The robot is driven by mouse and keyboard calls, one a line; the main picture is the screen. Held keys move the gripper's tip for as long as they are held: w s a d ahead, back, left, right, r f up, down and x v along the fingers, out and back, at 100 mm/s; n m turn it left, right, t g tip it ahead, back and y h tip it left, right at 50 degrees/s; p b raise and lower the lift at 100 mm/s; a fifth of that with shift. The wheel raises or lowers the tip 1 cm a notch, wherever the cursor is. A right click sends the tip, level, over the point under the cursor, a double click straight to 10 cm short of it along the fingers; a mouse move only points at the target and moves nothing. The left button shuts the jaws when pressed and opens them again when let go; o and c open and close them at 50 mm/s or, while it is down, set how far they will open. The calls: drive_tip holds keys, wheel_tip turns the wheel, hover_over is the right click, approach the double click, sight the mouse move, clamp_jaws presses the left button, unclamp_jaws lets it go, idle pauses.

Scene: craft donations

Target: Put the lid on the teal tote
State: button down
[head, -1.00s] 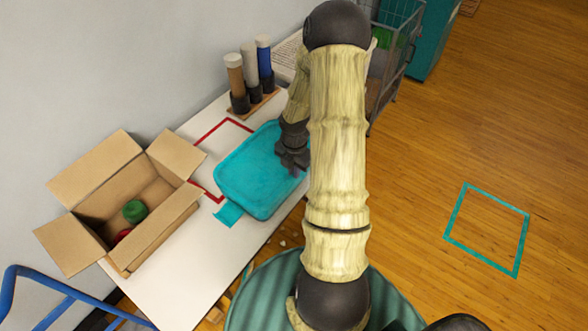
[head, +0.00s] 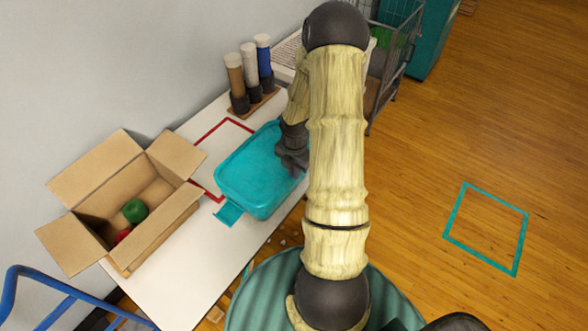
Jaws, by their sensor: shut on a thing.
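The teal tote (head: 261,211) stands on the white table, partly over a red outlined square. A flat teal lid (head: 252,168) of the same colour appears to lie over its top. I cannot tell whether the lid is fully seated, as the two blend together. A teal tab (head: 228,214) sticks out at the near left end. My gripper (head: 294,168) is at the right edge of the lid, shut on it as far as I can see. My arm hides the right side of the tote and most of the fingertips.
An open cardboard box (head: 165,232) holding a green and a red item stands to the left. A rack of several capped tubes (head: 250,75) stands behind. A wire cart (head: 390,60) is beyond my arm. A teal outlined square (head: 487,228) marks clear floor at right.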

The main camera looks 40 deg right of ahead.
drive_tip(key=shift+f, duration=0.1)
drive_tip(key=c, duration=1.5)
unclamp_jaws()
drive_tip(key=shift+o, duration=0.2)
wheel_tip(320, 180, up, 17)
drive_tip(key=shift+r+p, duration=0.2)
drive_tip(key=shift+p, duration=0.1)
drive_tip(key=s+a+r+m+t, duration=0.1)
drive_tip(key=s+a+m, duration=0.3)
drive_tip(key=a+m, duration=0.5)
drive_tip(key=s+a+r+m+t, duration=0.1)
drive_tip(key=s+a+m, duration=0.3)
drive_tip(key=a+m, duration=0.6)
drive_tip(key=r+m, duration=0.1)
drive_tip(key=m, duration=0.1)
drive_tip(key=shift+s+r+m+t, duration=0.15)
drive_tip(key=shift+s+m+t, duration=0.15)
drive_tip(key=shift+s+m, duration=0.1)
